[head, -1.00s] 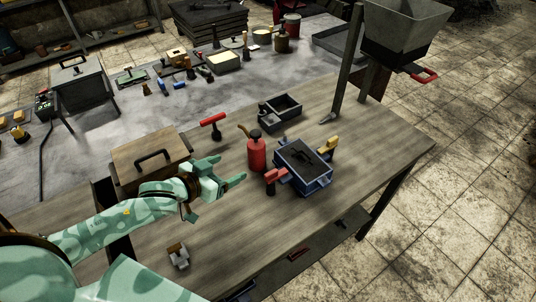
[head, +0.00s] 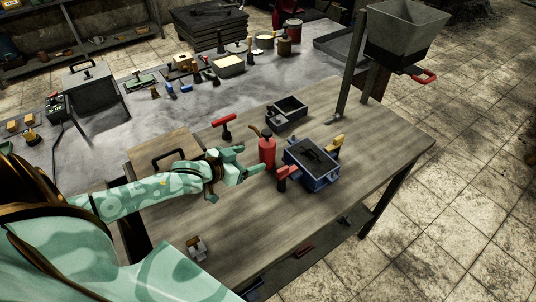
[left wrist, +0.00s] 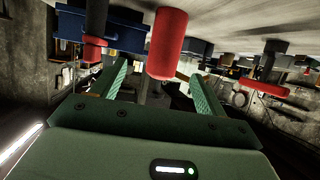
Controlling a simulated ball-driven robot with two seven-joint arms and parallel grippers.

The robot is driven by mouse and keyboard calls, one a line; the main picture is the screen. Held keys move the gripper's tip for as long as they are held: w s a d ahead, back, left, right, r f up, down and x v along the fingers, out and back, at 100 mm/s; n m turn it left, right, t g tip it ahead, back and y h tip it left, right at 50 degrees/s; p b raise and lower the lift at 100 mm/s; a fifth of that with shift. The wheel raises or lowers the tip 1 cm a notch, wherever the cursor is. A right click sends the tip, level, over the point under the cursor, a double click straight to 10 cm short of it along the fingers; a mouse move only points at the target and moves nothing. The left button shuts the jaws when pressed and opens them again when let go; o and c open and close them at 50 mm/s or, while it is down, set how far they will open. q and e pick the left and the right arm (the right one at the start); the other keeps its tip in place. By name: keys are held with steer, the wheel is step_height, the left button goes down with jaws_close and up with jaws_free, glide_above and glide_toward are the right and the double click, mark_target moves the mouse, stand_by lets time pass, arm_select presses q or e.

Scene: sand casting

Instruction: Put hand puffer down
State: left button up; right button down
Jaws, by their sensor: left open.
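The hand puffer looks to be the red bottle (head: 267,153) with a black top and a brownish spout. It stands upright on the wooden table (head: 300,215), left of a blue box. My left gripper (head: 250,160) is open, its fingers pointing at the bottle from the left. In the left wrist view the red bottle (left wrist: 166,42) shows upside down, ahead of and between the open fingers (left wrist: 160,72). Whether a finger touches it I cannot tell. My right gripper is not in view.
The blue box (head: 313,168) with dark fill and red and yellow handles stands close right of the bottle. A red-handled tool (head: 223,124) and a grey tray (head: 288,112) are behind. The front table area is mostly clear.

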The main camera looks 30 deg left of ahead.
mark_target(261, 152)
arm_select(q)
steer(key=x, duration=0.4)
steer(key=shift+b, duration=0.4)
steer(key=x, duration=0.1)
steer(key=b+x, duration=0.1)
steer(key=x, duration=0.3)
steer(key=shift+w+a+b, duration=0.3)
steer(key=shift+a+b, duration=0.05)
steer(key=shift+b, duration=0.05)
steer(key=shift+s, duration=0.1)
steer(key=shift+r, duration=0.1)
steer(key=c, duration=1.3)
steer(key=shift+c, duration=0.2)
